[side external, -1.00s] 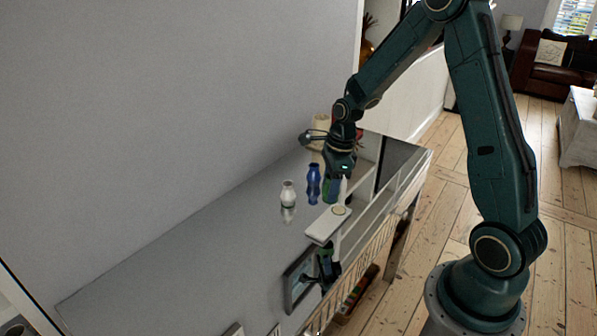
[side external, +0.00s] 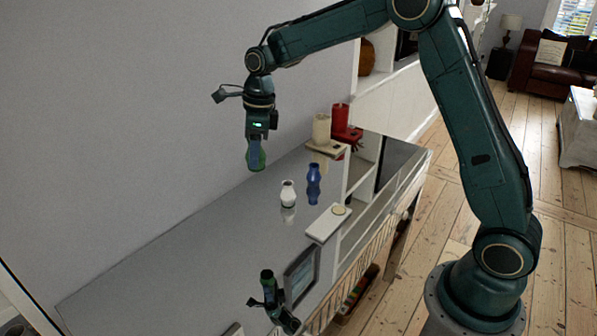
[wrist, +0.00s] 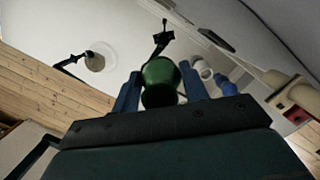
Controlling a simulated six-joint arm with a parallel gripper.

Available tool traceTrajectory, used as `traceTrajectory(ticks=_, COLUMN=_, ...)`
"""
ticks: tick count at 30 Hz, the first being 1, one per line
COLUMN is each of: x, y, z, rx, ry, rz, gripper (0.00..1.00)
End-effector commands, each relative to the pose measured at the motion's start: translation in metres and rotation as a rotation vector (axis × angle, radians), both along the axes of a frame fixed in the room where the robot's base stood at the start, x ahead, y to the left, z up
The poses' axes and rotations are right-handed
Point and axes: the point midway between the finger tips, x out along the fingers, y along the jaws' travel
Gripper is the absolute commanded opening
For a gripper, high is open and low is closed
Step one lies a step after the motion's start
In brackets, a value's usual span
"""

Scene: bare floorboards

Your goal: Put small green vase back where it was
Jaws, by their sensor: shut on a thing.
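The small green vase (side external: 257,160) is held in my gripper (side external: 256,146), high above the glossy grey top (side external: 190,245). My gripper is shut on it. In the wrist view the green vase (wrist: 160,88) sits between the two blue fingers of my gripper (wrist: 159,74). A white vase (side external: 288,193) and a blue vase (side external: 313,184) stand upright on the top, to the right of and below the held vase in the side view. The vase and gripper are mirrored in the top at the lower middle.
The top's left part is bare beside the grey wall (side external: 150,110).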

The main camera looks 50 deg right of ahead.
Motion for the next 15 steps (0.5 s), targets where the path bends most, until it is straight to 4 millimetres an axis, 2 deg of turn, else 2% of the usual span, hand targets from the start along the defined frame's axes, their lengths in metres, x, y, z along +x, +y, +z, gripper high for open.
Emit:
traceTrajectory(ticks=8, x=0.004, y=0.007, z=0.006, rx=-0.001, ry=-0.001, rz=-0.001, gripper=0.17)
traceTrajectory(ticks=15, x=0.003, y=0.007, z=-0.01, rx=0.0, ry=0.002, rz=-0.002, gripper=0.17)
